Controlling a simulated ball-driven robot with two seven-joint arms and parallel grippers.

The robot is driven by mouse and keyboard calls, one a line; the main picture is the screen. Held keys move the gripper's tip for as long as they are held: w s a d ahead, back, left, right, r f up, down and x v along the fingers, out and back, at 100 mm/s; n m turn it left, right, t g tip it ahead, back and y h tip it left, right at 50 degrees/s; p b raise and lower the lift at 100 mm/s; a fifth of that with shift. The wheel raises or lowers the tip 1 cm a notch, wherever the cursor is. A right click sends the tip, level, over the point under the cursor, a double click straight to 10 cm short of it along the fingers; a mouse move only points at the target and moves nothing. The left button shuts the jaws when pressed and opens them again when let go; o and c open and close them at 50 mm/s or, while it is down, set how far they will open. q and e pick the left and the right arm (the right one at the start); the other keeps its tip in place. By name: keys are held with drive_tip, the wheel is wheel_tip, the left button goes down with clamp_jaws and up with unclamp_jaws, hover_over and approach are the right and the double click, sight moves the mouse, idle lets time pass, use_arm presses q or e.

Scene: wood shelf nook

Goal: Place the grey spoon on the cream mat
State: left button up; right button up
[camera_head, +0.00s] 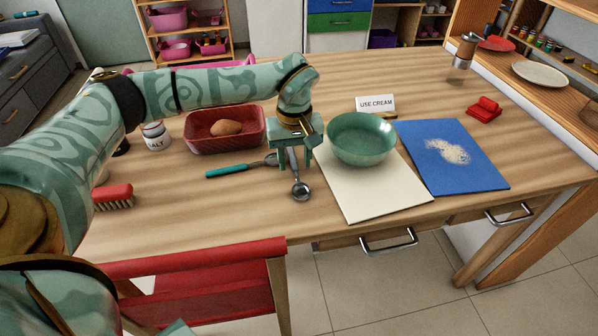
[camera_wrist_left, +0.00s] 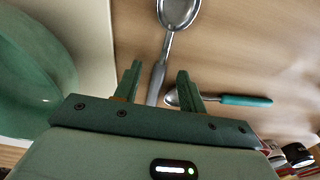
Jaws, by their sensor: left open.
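The grey spoon (camera_head: 301,190) lies on the wooden table just left of the cream mat (camera_head: 365,197), its round bowl toward the front edge. My left gripper (camera_head: 292,162) is over the spoon's handle, pointing down. In the left wrist view, the open fingers (camera_wrist_left: 158,75) stand either side of the grey spoon's handle (camera_wrist_left: 157,84), with gaps visible; the handle's far end is hidden by the gripper. The cream mat also shows there (camera_wrist_left: 95,40). A green bowl (camera_head: 362,140) covers the mat's back part; its front is bare. My right gripper is not in view.
A teal-handled spoon (camera_head: 230,171) lies close left of the gripper. Behind are a red basket (camera_head: 190,147) with a brown item, a salt jar (camera_head: 156,137) and a "USE CREAM" card (camera_head: 376,103). A blue mat (camera_head: 480,175) with pale powder lies right. A red-backed chair (camera_head: 200,260) stands in front.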

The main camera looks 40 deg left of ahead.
use_arm(q)
drive_tip(key=shift+f, duration=0.5)
drive_tip(key=shift+r, duration=0.2)
clamp_jaws()
